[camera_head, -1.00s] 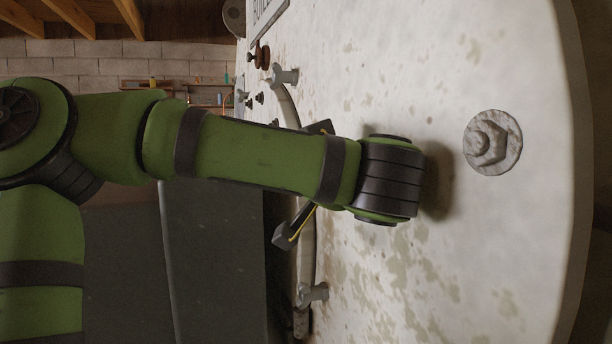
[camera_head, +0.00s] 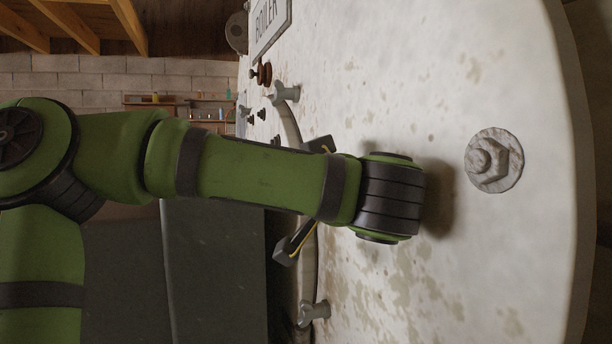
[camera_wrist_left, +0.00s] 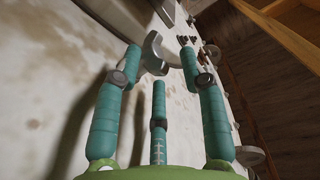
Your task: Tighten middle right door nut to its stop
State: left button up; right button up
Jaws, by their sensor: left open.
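The pale, stained boiler face (camera_head: 400,70) fills the right of the head view. Along its curved grey rim sit two grey winged nuts, an upper one (camera_head: 285,94) and a lower one (camera_head: 314,311). My green left arm reaches across between them, and its wrist hides its gripper and whatever lies behind. In the left wrist view my left gripper (camera_wrist_left: 160,60) has its teal fingers spread open. A grey winged nut (camera_wrist_left: 154,60) shows between and just beyond the fingertips; I cannot tell whether they touch it. My right gripper is in neither view.
A large hex bolt head on a round washer (camera_head: 494,160) stands out from the face, right of my wrist. A BOILER sign (camera_head: 270,25) and dark knobs (camera_head: 262,74) are at the top. Shelves (camera_head: 185,105) stand against the far brick wall.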

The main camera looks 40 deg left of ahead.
pick_arm(q)
notch_tip(320, 180, up, 10)
dwell(0.4)
